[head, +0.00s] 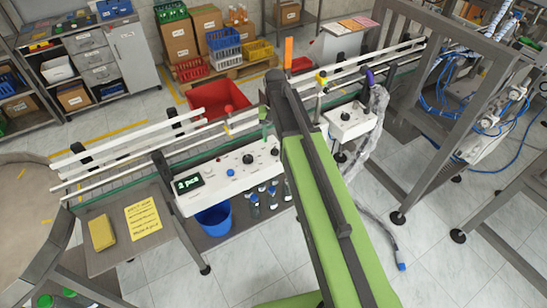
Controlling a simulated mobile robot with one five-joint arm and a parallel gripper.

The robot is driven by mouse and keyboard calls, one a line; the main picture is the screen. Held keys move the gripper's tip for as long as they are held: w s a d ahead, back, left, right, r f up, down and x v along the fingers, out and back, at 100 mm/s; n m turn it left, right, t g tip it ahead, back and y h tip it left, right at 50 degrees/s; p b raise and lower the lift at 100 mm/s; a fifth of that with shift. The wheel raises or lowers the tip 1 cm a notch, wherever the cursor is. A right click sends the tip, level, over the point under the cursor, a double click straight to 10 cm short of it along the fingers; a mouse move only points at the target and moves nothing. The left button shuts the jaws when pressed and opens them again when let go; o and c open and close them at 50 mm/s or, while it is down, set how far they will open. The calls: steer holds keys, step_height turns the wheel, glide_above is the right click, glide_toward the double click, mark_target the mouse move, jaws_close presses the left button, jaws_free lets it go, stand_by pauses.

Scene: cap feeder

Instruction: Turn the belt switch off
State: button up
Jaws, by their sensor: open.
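A white control panel (222,186) hangs on the near side of the belt line, left of my arm. It carries a lit display (188,184) reading "2 pcs", a blue button (230,172) and a black knob (248,159). A second white box (350,123) with a black knob (345,116) stands right of my arm. Their labels are too small to read, so I cannot tell which control is the belt switch or how it is set. My green and dark arm crosses the middle of the view. I cannot make out my gripper; no fingertips show.
The belt (140,165) runs behind the panel between white guide rails. A blue bucket (214,219) and several bottles stand below. A grey hose (375,130) hangs beside the second box. A dark frame (425,115) stands at right. Tiled floor is free at front right.

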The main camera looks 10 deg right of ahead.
mark_target(275, 150)
step_height(275, 150, down, 7)
steer(key=b, duration=0.5)
steer(key=shift+r, duration=0.1)
steer(key=shift+c, duration=0.2)
